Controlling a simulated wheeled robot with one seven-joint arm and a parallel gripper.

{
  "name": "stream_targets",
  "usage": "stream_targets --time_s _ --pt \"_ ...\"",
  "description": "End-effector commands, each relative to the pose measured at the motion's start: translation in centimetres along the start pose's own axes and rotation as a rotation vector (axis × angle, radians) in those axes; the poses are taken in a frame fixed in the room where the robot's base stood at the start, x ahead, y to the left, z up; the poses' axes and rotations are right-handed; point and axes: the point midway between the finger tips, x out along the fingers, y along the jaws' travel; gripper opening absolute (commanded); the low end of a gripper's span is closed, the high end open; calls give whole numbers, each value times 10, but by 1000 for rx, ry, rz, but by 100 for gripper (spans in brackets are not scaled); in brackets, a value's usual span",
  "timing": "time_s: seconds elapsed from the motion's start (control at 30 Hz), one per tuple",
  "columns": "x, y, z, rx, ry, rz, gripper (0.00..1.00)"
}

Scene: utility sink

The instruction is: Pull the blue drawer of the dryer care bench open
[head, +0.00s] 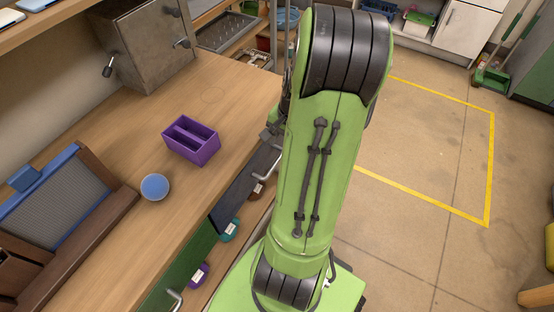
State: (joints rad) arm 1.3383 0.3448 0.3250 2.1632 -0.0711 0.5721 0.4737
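The wooden bench (115,235) runs along the left. Its front edge has a dark slate-blue drawer front (238,192) with a silver bar handle (268,167), close to the left side of my arm. It looks flush with the bench, though my arm hides its far part. A green front (182,262) with its own silver handle (175,299) is nearer. My green arm stands upright across the middle of the view. A grey part of my wrist or gripper (272,128) shows at the arm's left edge, near the drawer's far end. The fingers are hidden, so their opening cannot be seen.
Purple and teal bins (228,230) sit below the fronts. The yellow-marked floor (430,150) at right is clear.

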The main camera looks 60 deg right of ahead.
Motion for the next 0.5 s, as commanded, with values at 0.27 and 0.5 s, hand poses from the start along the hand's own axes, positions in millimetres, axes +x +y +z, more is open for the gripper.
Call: stream_targets --time_s 0.27,0.5 --pt "71 1 1 -1 -3 0 40" --pt "89 0 0 -1 0 0 40"
